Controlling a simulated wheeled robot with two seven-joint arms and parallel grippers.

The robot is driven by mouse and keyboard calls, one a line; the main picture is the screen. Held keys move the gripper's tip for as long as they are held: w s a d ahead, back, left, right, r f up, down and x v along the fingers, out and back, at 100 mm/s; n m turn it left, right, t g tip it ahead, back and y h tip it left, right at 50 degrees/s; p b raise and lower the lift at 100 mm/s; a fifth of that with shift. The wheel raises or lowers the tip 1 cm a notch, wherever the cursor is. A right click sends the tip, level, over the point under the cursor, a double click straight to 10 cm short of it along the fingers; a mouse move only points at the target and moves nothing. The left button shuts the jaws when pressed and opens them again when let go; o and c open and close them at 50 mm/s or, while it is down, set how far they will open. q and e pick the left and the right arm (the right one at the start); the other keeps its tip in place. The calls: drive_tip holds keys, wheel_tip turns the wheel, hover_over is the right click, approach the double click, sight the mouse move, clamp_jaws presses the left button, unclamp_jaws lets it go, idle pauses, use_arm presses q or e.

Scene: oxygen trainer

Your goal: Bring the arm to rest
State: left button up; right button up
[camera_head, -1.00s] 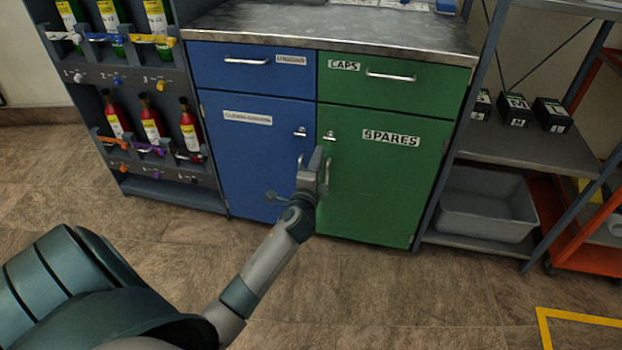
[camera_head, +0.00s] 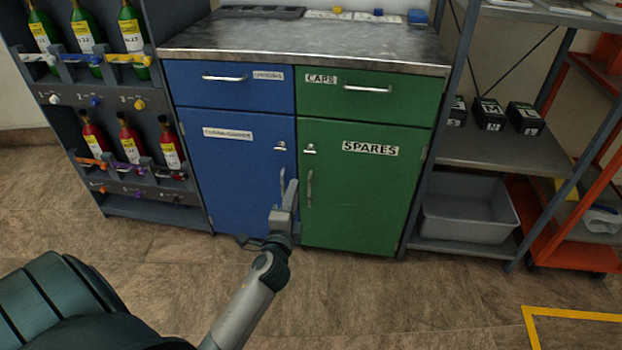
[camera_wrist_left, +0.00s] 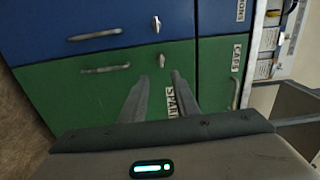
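My left gripper (camera_head: 291,186) is in front of the cabinet in the head view, near the seam between the blue door (camera_head: 240,180) and the green SPARES door (camera_head: 355,205). In the left wrist view, the left gripper's two fingers (camera_wrist_left: 160,78) are apart with nothing between them. Both doors look shut. The green door's handle (camera_head: 309,188) is just right of the gripper, apart from it in the left wrist view (camera_wrist_left: 105,69). The blue door's handle (camera_head: 283,182) is partly hidden by the gripper. My right gripper is in neither view.
A bottle rack (camera_head: 110,120) stands left of the cabinet. On the right are a shelf with black boxes (camera_head: 488,115), a grey bin (camera_head: 468,207) below, and an orange frame (camera_head: 575,258). The blue drawer (camera_head: 230,92) and green drawer (camera_head: 365,105) are shut. The floor in front is clear.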

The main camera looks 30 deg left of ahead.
use_arm(q)
drive_tip(key=shift+d, duration=0.1)
